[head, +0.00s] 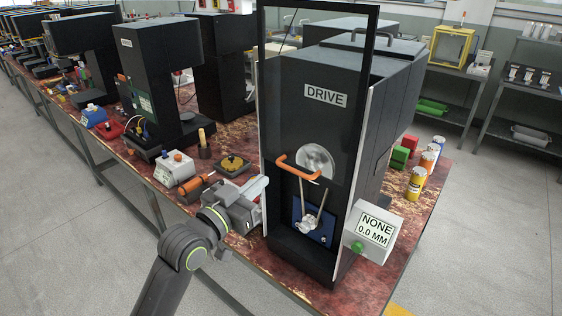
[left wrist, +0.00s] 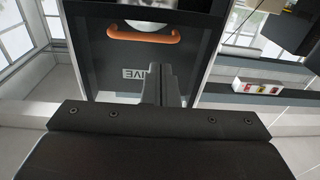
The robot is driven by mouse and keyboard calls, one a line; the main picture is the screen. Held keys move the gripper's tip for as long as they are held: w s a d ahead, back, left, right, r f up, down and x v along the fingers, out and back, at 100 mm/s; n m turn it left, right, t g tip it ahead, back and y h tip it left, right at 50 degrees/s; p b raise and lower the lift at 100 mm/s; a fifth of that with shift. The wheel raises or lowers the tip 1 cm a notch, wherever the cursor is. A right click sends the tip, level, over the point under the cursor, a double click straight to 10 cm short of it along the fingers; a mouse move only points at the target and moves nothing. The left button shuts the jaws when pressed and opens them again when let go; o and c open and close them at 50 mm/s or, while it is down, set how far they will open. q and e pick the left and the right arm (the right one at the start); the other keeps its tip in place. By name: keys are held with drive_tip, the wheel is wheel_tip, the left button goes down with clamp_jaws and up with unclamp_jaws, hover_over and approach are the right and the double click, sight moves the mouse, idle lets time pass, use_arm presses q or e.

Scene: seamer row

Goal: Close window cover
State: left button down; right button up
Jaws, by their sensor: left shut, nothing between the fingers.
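The window cover (head: 320,11) is a dark-framed clear panel on the front of the black DRIVE machine (head: 300,75). Its frame stands up above the machine's top. Its orange handle (head: 298,168) sits partway down the front, and it also shows in the left wrist view (left wrist: 143,38). Below the handle the front is uncovered, showing a blue plate (head: 318,226) and metal clamp parts. My left gripper (head: 262,187) is beside the machine's left front edge, lower than and left of the handle, apart from it. Its fingers (left wrist: 163,85) are shut and empty. My right gripper is not in view.
A grey box (head: 367,235) reading NONE 0.0 MM, with a green button, juts out at the machine's right front. Colored cans (head: 417,183) stand right of it. A white box (head: 174,168) and an orange-handled tool (head: 196,184) lie on the bench left of my gripper.

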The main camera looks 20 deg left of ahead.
use_arm(q)
wheel_tip(320, 180, up, 4)
drive_tip(key=s+d+h, duration=0.1)
drive_tip(key=s, duration=0.1)
drive_tip(key=p, duration=0.3)
approach(302, 139)
drive_tip(key=shift+m, duration=0.4)
drive_tip(key=x, duration=0.5)
drive_tip(key=shift+w, duration=0.35)
drive_tip(key=f, duration=0.3)
drive_tip(key=shift+s+a+f, duration=0.1)
drive_tip(key=shift+s, duration=0.25)
drive_tip(key=shift+s+a+f, duration=0.1)
drive_tip(key=shift+s+f, duration=0.15)
drive_tip(key=shift+f, duration=0.25)
drive_tip(key=shift+f, duration=0.1)
